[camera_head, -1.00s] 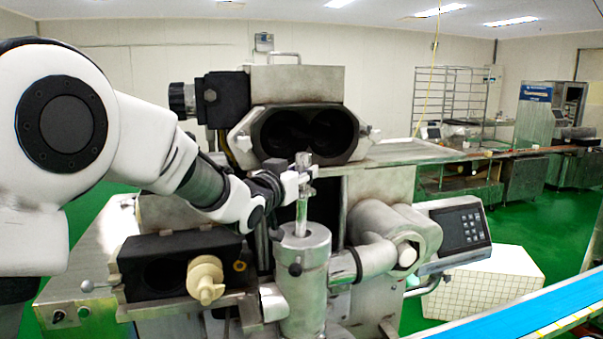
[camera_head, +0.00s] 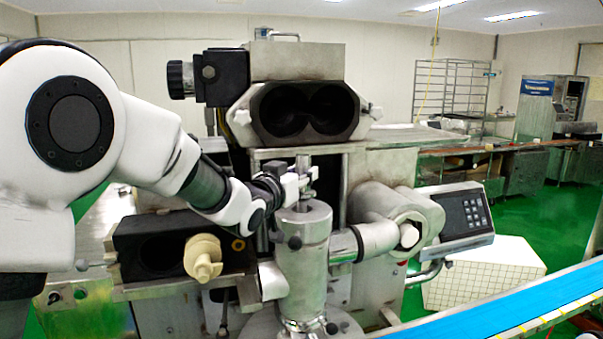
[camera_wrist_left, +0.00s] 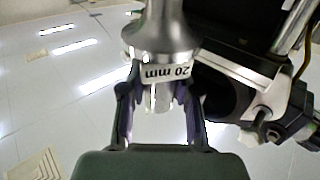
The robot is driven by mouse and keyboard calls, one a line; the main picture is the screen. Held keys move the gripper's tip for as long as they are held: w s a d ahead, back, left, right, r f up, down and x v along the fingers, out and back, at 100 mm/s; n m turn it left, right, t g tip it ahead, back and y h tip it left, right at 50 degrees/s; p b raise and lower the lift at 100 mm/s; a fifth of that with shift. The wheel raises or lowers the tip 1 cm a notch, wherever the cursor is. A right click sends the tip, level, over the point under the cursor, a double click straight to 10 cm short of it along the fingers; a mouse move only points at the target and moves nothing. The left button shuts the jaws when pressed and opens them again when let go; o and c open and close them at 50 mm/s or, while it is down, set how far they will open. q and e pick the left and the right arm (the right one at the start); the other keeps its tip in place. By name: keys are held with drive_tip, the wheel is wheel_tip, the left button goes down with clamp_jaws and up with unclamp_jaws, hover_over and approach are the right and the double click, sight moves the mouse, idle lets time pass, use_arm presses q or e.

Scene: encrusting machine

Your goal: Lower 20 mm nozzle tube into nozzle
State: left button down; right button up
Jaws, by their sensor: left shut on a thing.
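The 20 mm nozzle tube (camera_head: 303,163) is a slim metal tube, upright over the metal nozzle cylinder (camera_head: 302,252) in the head view. Its lower part runs down into the cylinder's open top, and the lower end is hidden inside. My left gripper (camera_head: 302,184) is shut on the tube a little above the cylinder's rim. In the left wrist view, the tube (camera_wrist_left: 160,35) shows a white "20 mm" label, upside down, between the fingers of my left gripper (camera_wrist_left: 158,92). My right gripper is out of view.
The machine's twin-bore housing (camera_head: 305,110) stands just behind and above the tube. A cream knob (camera_head: 203,257) is left of the cylinder, and a side pipe (camera_head: 365,240) joins it on the right. A keypad panel (camera_head: 458,217) and blue conveyor (camera_head: 510,310) lie farther right.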

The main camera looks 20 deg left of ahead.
use_arm(q)
drive_tip(key=shift+f+b, duration=1.05)
drive_tip(key=shift+f, duration=0.45)
drive_tip(key=c, duration=0.7)
unclamp_jaws()
drive_tip(key=shift+c, duration=0.2)
drive_tip(key=shift+o, duration=0.9)
drive_tip(key=shift+s, duration=0.1)
